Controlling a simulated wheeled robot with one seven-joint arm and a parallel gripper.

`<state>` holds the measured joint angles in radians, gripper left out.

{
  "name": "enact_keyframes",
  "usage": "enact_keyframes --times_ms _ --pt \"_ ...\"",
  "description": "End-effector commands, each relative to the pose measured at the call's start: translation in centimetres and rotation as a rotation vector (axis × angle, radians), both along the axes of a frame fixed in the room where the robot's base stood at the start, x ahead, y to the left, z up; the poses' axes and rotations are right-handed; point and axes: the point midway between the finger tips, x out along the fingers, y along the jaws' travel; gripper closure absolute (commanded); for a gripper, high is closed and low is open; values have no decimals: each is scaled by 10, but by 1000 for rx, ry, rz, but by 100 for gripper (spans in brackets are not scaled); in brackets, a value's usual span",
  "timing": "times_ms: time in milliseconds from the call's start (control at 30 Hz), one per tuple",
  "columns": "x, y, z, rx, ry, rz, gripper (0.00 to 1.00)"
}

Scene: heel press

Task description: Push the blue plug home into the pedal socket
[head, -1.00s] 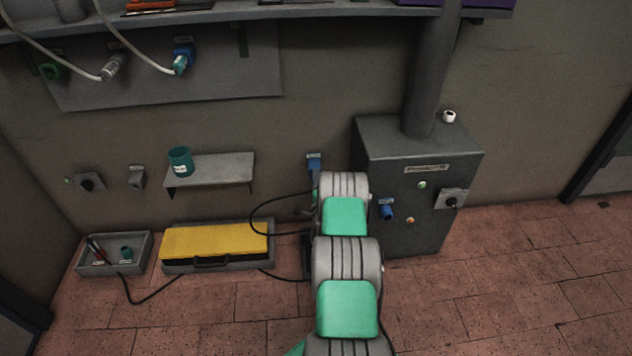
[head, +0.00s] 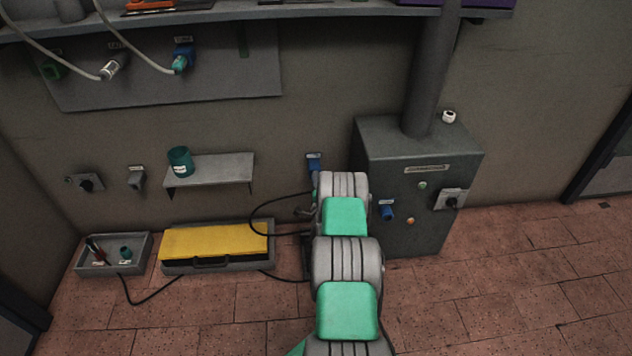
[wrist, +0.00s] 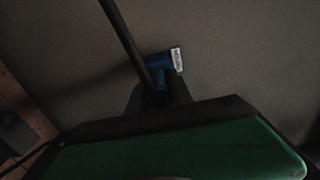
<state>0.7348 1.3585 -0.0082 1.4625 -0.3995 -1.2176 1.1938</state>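A blue socket (head: 314,166) with a small label sits low on the back wall, just above my arm's far end. In the wrist view a blue fitting (wrist: 158,66) with a white label (wrist: 177,60) is on the wall; the label is too blurred to read. My gripper (wrist: 158,98) is close below this fitting, its dark fingers in shadow. A black cable (wrist: 126,42) crosses in front of the fitting and runs down between the fingers. I cannot make out the blue plug apart from the socket, or whether the fingers hold it.
A yellow-topped box (head: 214,241), a grey tray (head: 138,266) and a wall shelf (head: 222,168) are to the left. A black cable (head: 254,212) loops left of my arm.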

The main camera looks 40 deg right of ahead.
Motion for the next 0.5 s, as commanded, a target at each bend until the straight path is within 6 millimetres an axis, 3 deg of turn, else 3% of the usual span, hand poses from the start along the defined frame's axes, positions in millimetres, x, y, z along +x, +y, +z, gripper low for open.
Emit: enact_keyframes --times_ms 300,500 --pt "0 0 0 0 0 0 100" --pt "0 0 0 0 0 0 100"
